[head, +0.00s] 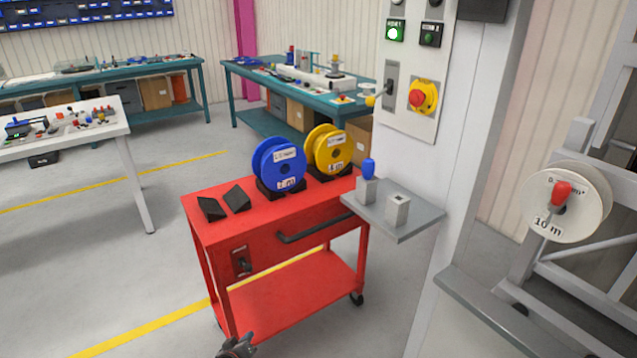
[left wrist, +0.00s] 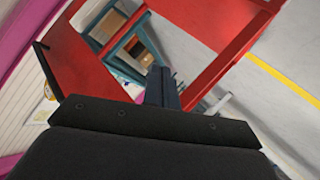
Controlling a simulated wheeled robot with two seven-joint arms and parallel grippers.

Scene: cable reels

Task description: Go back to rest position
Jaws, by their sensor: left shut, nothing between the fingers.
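My left gripper (head: 238,347) shows at the bottom edge of the head view, low in front of the red cart (head: 290,235). It is shut and empty, and apart from the cart in the head view. In the left wrist view its closed dark fingers (left wrist: 162,88) point towards the red cart (left wrist: 225,65). My right gripper is in neither view. A blue reel (head: 279,164) and a yellow reel (head: 328,150) stand upright in dark holders on the cart. A white reel (head: 568,203) hangs on the grey frame at the right, with a red-handled piece at its centre.
Two empty black wedges (head: 225,204) lie on the cart's left side. A grey shelf (head: 405,222) holds two blocks, one with a blue knob. A control panel (head: 412,85) is above it. Workbenches (head: 110,85) stand behind. The floor left of the cart is clear.

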